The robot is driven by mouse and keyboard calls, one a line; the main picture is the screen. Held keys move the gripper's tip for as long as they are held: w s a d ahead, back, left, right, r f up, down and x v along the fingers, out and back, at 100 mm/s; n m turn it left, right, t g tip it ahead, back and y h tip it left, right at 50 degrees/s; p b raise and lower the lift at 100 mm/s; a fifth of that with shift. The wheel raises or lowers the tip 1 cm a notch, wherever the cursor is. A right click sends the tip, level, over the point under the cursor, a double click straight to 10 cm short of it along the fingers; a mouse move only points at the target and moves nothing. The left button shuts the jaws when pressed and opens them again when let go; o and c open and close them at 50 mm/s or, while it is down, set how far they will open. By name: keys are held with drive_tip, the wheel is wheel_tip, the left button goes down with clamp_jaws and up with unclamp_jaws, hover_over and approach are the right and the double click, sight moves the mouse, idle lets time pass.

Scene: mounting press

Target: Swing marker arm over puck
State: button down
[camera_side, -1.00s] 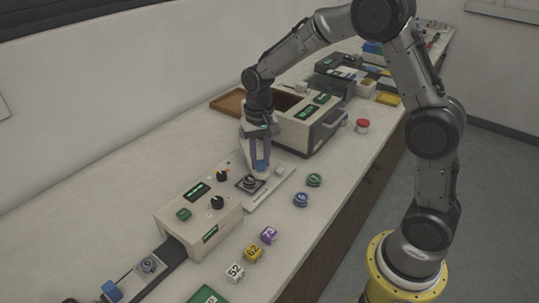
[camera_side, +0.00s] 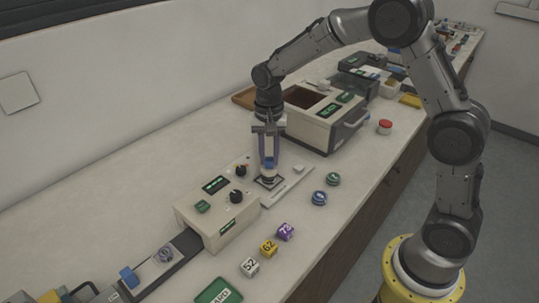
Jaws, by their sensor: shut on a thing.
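My gripper (camera_side: 268,158) points down over the marking station and is shut on a small blue part, which looks like the handle of the marker arm (camera_side: 269,163). The rest of the marker arm is mostly hidden by the fingers. Directly below is the puck (camera_side: 268,180), a small pale disc on a dark square of the light plate (camera_side: 288,188). The held part appears to be over the puck; whether they touch cannot be told.
A beige control box (camera_side: 217,211) with dark knobs stands left of the plate. A larger beige machine (camera_side: 318,122) is behind. Blue (camera_side: 319,198) and green (camera_side: 333,179) pucks and several numbered cubes (camera_side: 269,248) lie in front. A red button (camera_side: 385,127) is at right.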

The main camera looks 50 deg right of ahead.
drive_tip(key=c, duration=0.7)
unclamp_jaws()
drive_tip(key=shift+w+r, duration=0.1)
wheel_tip(320, 180, up, 14)
drive_tip(key=shift+f, duration=0.1)
drive_tip(key=s+r+n+t, duration=0.1)
drive_tip(key=s+r+t, duration=0.2)
drive_tip(key=s+r, duration=0.8)
drive_tip(key=s+f+n+t, duration=0.1)
drive_tip(key=s+f+n, duration=0.2)
drive_tip(key=s, duration=0.2)
drive_tip(key=s+f+n, duration=0.3)
drive_tip(key=s+f, duration=0.1)
drive_tip(key=s, duration=0.1)
drive_tip(key=s+f+n+t, duration=0.1)
drive_tip(key=s+f+n, duration=0.2)
drive_tip(key=s+f, duration=0.1)
drive_tip(key=shift+s+f+t, duration=0.15)
drive_tip(key=shift+s+t, duration=0.15)
drive_tip(key=shift+s, duration=0.6)
